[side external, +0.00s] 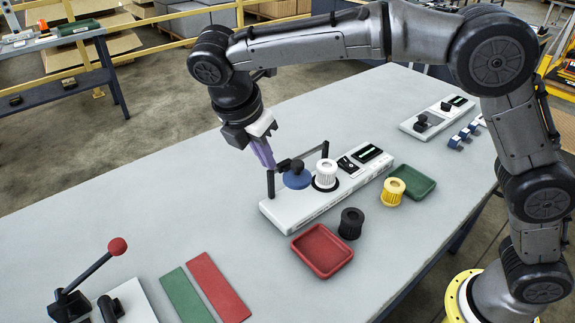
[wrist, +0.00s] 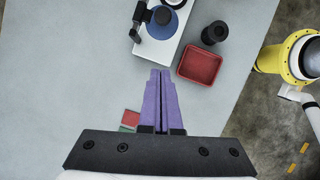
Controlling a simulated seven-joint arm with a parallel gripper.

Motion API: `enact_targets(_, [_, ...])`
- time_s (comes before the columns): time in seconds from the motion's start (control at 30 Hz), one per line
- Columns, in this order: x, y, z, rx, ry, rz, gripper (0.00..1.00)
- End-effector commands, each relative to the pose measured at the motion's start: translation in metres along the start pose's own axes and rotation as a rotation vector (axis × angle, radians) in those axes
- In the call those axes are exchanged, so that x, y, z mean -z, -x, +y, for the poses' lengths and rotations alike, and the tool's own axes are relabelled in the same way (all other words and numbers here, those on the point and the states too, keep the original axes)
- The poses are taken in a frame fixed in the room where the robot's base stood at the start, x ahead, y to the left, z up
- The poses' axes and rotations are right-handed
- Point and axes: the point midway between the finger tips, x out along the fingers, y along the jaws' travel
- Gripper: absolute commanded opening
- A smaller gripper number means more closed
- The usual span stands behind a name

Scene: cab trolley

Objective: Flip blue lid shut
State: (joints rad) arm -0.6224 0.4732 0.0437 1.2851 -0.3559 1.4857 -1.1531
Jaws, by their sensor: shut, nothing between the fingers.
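The blue lid (side external: 296,181) is a round disc with a black knob, at the left part of a white fixture (side external: 288,212) on the table. It also shows at the top of the wrist view (wrist: 170,30), partly overlapped by black parts. A white ribbed cylinder (side external: 326,172) stands in a dark ring just right of the lid. I cannot tell how the lid is hinged. My gripper (side external: 269,163) has purple fingers pressed together, empty, pointing down beside the fixture's left end. In the wrist view its fingertips (wrist: 160,72) are apart from the lid.
A black handle bar (side external: 306,153) rises over the fixture near my fingers. A red tray (side external: 322,250), a black ribbed part (side external: 351,223), a yellow one (side external: 393,191) and a green tray (side external: 414,181) lie nearby. The table's left middle is clear.

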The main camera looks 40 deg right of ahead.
Motion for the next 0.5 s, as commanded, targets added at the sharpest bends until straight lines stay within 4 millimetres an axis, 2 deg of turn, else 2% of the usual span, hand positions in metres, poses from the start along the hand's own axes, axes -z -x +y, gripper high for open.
enact_targets(0.33, [-0.001,-0.069,-0.001,0.004,0.000,-0.002,0.00])
enact_targets(0.37, [-0.001,-0.074,-0.001,0.004,0.000,-0.002,0.00])
enact_targets(0.5, [-0.022,-0.080,0.000,0.000,-0.004,0.000,0.00])
